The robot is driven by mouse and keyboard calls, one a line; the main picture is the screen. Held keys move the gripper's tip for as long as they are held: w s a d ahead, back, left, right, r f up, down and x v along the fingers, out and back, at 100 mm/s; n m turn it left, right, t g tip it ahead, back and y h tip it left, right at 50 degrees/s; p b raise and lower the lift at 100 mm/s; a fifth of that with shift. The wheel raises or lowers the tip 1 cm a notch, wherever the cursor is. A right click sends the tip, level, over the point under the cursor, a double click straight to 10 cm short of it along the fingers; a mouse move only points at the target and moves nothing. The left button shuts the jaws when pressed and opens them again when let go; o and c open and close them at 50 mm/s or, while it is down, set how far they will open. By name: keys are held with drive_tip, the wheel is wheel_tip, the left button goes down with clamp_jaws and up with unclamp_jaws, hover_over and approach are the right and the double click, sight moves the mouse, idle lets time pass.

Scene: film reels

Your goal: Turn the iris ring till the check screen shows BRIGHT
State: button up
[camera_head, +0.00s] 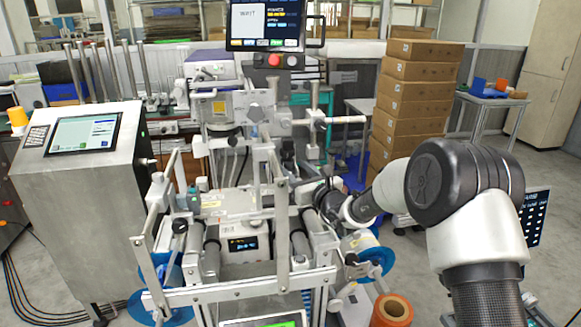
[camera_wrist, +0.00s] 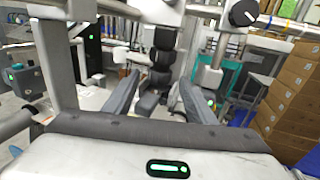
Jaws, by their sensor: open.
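A black, ribbed, stacked cylinder that looks like the lens with the iris ring (camera_wrist: 161,62) stands upright in the wrist view, beyond and between my fingertips. My gripper (camera_wrist: 158,92) is open, with a grey finger on each side and nothing held. A gap seems to remain between the fingers and the cylinder. In the head view my arm reaches in from the right and my gripper is mostly hidden among the machine's parts. A dark screen (camera_head: 248,22) at the top appears to read WAIT; I cannot tell for sure that it is the check screen.
A metal machine frame (camera_head: 215,294) with bars and rollers surrounds my gripper's area. A grey console (camera_head: 80,190) with a screen stands left. Stacked cardboard boxes (camera_head: 418,84) stand behind right. An orange roll (camera_head: 392,309) is at the front right. Open floor shows at the far right.

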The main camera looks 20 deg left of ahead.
sight(291, 164)
drive_tip(key=shift+x, duration=1.65)
drive_tip(key=shift+d, duration=0.1)
drive_tip(key=c, duration=1)
drive_tip(key=shift+w+r+n+g+y, duration=0.1)
drive_tip(key=shift+w+n+g+y, duration=0.05)
drive_tip(key=shift+n+g+y, duration=0.15)
drive_tip(key=shift+c, duration=0.2)
drive_tip(key=shift+n+g+y, duration=0.3)
drive_tip(key=shift+g, duration=0.1)
drive_tip(key=o, duration=1)
drive_tip(key=shift+o, duration=0.2)
